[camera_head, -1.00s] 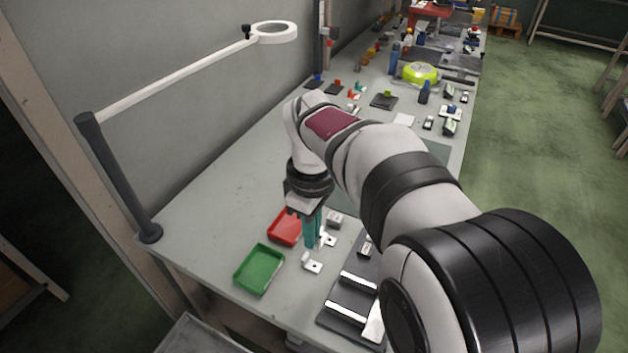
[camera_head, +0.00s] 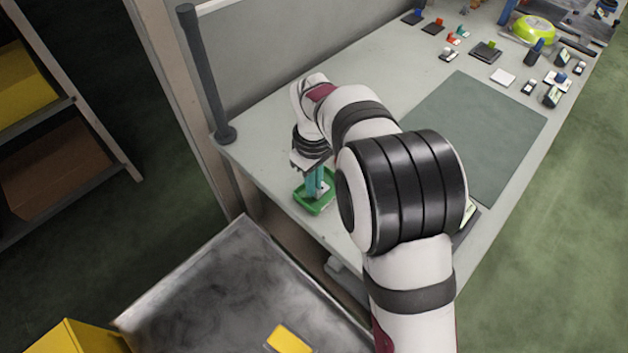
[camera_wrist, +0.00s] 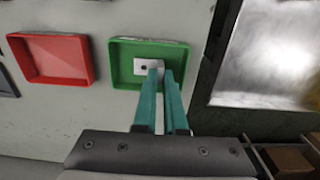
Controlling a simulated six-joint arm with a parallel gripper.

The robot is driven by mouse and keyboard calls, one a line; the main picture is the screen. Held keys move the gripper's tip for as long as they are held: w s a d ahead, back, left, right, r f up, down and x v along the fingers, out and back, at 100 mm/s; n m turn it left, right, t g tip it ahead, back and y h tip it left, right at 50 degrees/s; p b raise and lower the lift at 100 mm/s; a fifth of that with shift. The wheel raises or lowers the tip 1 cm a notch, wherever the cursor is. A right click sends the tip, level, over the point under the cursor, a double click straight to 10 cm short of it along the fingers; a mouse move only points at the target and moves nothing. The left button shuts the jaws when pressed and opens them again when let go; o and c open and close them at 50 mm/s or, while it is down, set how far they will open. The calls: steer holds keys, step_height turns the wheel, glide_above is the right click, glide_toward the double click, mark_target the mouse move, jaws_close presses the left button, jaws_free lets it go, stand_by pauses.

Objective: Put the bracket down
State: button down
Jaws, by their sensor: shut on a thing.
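The bracket (camera_wrist: 143,67) is a small white plate with a dark hole; it shows at the fingertips in the wrist view. My gripper (camera_wrist: 162,75) has long teal fingers and is shut on the bracket. The green tray (camera_wrist: 124,82) lies behind the bracket, which appears within the tray's outline. In the head view my gripper (camera_head: 315,190) points down at the green tray (camera_head: 304,204). The fingers cover part of the bracket, and I cannot tell whether it touches the tray floor.
A red tray (camera_wrist: 88,57) sits left of the green tray in the wrist view. The table edge is close to the green tray, with a grey metal surface (camera_head: 215,300) below it. A dark upright post (camera_head: 205,75) stands on the table behind my arm.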

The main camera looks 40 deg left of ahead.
steer(key=shift+f, duration=0.15)
steer(key=c, duration=1)
jaws_free()
